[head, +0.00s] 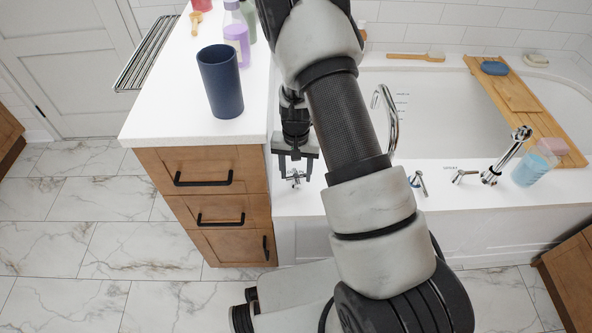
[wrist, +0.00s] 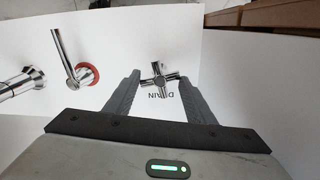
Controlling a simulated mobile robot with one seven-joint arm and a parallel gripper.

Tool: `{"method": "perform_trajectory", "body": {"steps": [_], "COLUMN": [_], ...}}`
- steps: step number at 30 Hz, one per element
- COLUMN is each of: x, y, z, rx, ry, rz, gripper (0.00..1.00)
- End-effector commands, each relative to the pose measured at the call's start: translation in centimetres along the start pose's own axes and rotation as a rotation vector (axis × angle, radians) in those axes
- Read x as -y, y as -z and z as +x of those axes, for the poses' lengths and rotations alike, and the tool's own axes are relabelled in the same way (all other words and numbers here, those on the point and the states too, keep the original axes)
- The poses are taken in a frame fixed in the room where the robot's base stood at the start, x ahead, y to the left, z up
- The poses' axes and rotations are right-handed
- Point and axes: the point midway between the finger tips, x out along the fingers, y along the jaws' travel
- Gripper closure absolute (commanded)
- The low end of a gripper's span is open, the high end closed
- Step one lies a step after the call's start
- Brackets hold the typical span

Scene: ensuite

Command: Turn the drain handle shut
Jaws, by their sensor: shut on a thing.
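The drain handle (wrist: 158,80) is a small chrome cross-shaped knob on the white tub deck. The upside-down word DRAIN is printed beside it, partly covered by it. In the head view the handle (head: 294,178) sits just right of the wooden cabinet. My gripper (head: 295,171) points down over it. In the wrist view my gripper (wrist: 160,82) has one dark finger on each side of the handle and is shut on it. The exact contact at the fingertips is hard to see.
A chrome lever with a red ring (wrist: 75,62) stands left of the handle in the wrist view. The tub spout (head: 386,115) rises right of my arm. The white counter (head: 165,115) with a blue cup (head: 220,85) lies close on the left. A wooden tray (head: 540,110) spans the tub.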

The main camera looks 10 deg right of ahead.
Motion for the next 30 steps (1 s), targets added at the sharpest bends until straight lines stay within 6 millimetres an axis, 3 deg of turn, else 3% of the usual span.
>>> {"method": "perform_trajectory", "body": {"steps": [12, 29, 30], "x": [0.04, 0.03, 0.03], "y": [0.04, 0.04, 0.04], "z": [-0.05, -0.03, -0.03], "rx": [-0.001, -0.001, -0.001], "ry": [0.0, 0.0, 0.001], "rz": [0.193, 0.222, 0.222], "gripper": [0.73, 0.73, 0.45]}}
